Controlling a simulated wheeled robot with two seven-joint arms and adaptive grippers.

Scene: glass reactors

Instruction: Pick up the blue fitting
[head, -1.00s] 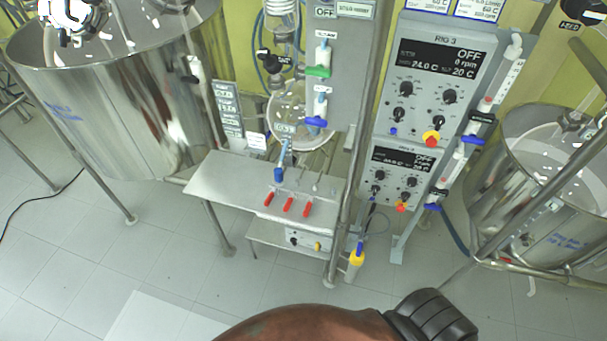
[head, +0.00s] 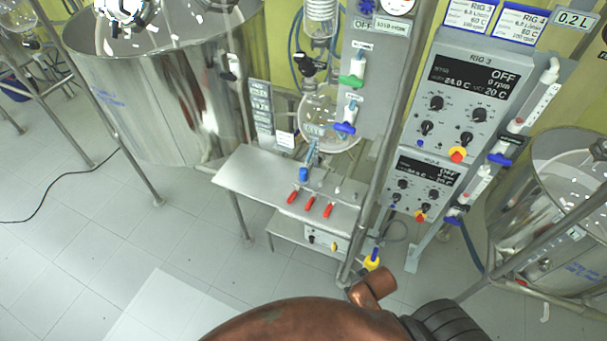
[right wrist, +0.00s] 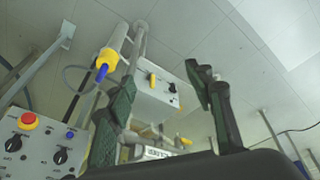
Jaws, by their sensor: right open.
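A small blue fitting (head: 374,254) stands up from a yellow collar (head: 372,264) beside a post of the metal stand in the head view. In the right wrist view the blue fitting (right wrist: 102,72) and yellow collar (right wrist: 108,57) are at the upper left, beyond my left-hand finger and outside the finger gap. Another blue piece (head: 304,174) with a pale blue stem sits on the steel shelf; I cannot tell which one the task names. My right gripper (right wrist: 162,88) is open, with nothing between its dark fingers. My left gripper is not in view.
The steel shelf (head: 245,176) holds red-handled valves (head: 311,203), with a grey control box (head: 318,238) below. The RIG 3 panel (head: 464,95) stands to the right. Steel vessels flank the stand. The tiled floor at left (head: 90,235) is largely clear.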

